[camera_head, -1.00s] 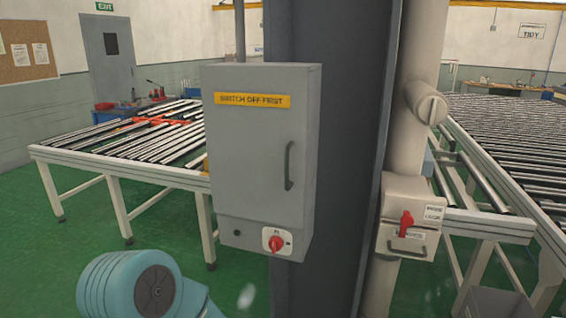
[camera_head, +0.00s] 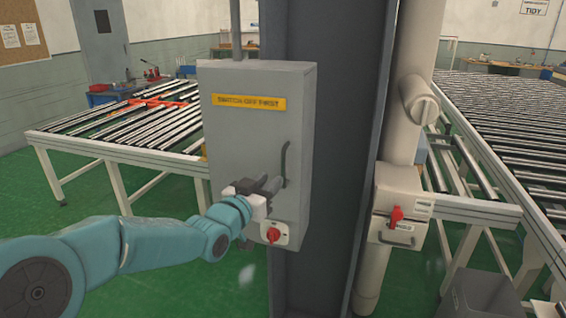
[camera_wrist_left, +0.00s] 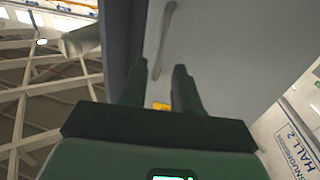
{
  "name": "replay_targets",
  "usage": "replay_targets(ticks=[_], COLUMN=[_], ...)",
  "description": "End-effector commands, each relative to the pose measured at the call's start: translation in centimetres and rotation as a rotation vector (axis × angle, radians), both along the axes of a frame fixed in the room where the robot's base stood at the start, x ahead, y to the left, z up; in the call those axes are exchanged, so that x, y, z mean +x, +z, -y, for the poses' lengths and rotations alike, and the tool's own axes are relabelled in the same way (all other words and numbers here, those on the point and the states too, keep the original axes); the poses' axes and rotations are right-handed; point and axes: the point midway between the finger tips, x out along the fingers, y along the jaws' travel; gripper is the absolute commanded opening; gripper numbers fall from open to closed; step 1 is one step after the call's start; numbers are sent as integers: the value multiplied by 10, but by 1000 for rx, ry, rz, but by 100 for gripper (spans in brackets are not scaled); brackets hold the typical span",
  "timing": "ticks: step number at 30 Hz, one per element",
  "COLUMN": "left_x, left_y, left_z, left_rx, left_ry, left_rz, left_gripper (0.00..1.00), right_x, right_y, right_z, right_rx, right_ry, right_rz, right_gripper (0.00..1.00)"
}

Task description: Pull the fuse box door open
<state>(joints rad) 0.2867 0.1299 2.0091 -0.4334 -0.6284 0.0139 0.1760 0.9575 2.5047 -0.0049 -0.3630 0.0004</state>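The grey fuse box (camera_head: 230,140) is mounted on the dark column, with its door closed. A yellow "SWITCH OFF FIRST" label is on the door. The dark door handle (camera_head: 285,160) is upright near the door's right edge; it also shows in the left wrist view (camera_wrist_left: 163,40). My left gripper (camera_head: 277,185) is in front of the door, by the handle's lower end. In the left wrist view its two fingers (camera_wrist_left: 158,76) are apart and empty, with the handle beyond their tips. The red rotary switch (camera_head: 273,235) is below the gripper. My right gripper is not in view.
A pale pipe (camera_head: 401,130) with a small box and red lever (camera_head: 396,216) stands right of the dark column (camera_head: 335,130). Roller conveyors (camera_head: 110,150) lie behind on both sides. Green floor is open at lower left.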

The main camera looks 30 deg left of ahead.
Motion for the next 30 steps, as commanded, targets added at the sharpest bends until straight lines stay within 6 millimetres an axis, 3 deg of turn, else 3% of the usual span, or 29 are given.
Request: replay_targets(ticks=[3, 9, 15, 22, 23, 25, 26, 30], left_x=[29, 62, 75, 76, 75, 75, 75, 75], left_y=[4, 2, 0, 0, 0, 0, 0, 0], left_z=[0, -2, -3, -3, -3, -3, -3, -3], left_rx=[-1, 0, -1, -1, -1, -1, -1, -1], left_ry=[-2, -1, 0, 0, 0, 0, 0, 0], left_rz=[-2, -2, -2, -1, -1, -1, -1, -1], left_gripper=[32, 32, 32, 32, 28, 6, 0, 0], right_x=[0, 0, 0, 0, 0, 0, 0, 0], right_y=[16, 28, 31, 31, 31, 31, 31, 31], right_z=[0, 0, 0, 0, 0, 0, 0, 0], right_rx=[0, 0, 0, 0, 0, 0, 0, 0], right_ry=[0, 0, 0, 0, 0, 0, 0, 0], right_rz=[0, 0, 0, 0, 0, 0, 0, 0], right_gripper=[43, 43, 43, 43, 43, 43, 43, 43])
